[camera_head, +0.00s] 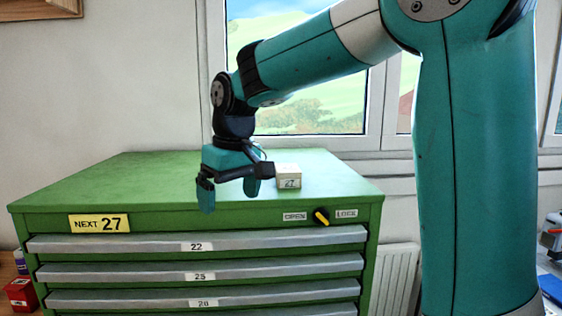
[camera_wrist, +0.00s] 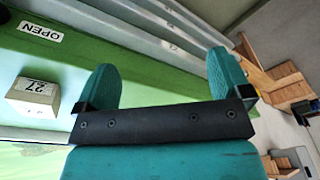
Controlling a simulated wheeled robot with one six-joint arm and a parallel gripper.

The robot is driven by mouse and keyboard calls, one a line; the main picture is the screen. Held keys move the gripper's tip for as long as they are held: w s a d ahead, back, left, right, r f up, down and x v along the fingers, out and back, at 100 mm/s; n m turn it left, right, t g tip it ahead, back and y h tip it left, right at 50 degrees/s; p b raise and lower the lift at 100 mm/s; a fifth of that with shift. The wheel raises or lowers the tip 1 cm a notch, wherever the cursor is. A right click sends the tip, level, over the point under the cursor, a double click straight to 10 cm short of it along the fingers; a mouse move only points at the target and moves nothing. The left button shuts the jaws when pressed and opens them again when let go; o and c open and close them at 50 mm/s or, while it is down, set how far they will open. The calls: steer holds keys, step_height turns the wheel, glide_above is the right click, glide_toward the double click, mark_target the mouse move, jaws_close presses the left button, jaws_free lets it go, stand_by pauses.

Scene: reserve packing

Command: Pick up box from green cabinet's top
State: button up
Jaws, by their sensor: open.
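A small cream box (camera_head: 288,176) labelled 27 sits on the green cabinet's top (camera_head: 140,172), toward its front right. In the wrist view the box (camera_wrist: 30,97) lies to the left of my fingers, outside the gap between them. My gripper (camera_head: 232,190) is open and empty. It hangs near the cabinet's front edge, left of the box in the head view. In the wrist view my two teal fingers (camera_wrist: 163,80) stand wide apart. I cannot tell the exact gap between gripper and box.
The cabinet's grey drawers (camera_head: 198,245) are shut, labelled 22, 25 and 28. A yellow sign (camera_head: 99,223) reads NEXT 27. A yellow and black knob (camera_head: 321,216) sits between OPEN and LOCK. A window (camera_head: 310,110) is behind. The cabinet top's left side is clear.

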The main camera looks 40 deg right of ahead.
steer(key=w+d+r+m+h+p, duration=0.1)
steer(key=w+d+r+m+p, duration=0.25)
steer(key=d+r, duration=0.55)
steer(key=w+d+r+m+p, duration=0.2)
steer(key=w+d+r+m, duration=0.25)
steer(key=d, duration=0.85)
steer(key=b, duration=0.8)
glide_above(288, 168)
steer(key=a, duration=0.1)
steer(key=shift+m, duration=0.3)
steer(key=f, duration=0.9)
steer(key=shift+s+f, duration=0.25)
steer(key=shift+f, duration=0.05)
steer(key=shift+f+p, duration=0.3)
steer(key=shift+f, duration=0.35)
steer(key=shift+w+d+f+p, duration=0.2)
steer(key=shift+f+p, duration=0.25)
steer(key=shift+f, duration=0.45)
steer(key=shift+w+d+f+p, duration=0.15)
steer(key=shift+f+p, duration=0.3)
steer(key=shift+f, duration=0.45)
steer(key=shift+w+d+f+p, duration=0.15)
steer(key=shift+f+p, duration=0.3)
steer(key=shift+f, duration=0.45)
steer(key=shift+s, duration=0.1)
steer(key=c, duration=1)
steer(key=shift+c, duration=0.2)
steer(key=shift+r, duration=0.15)
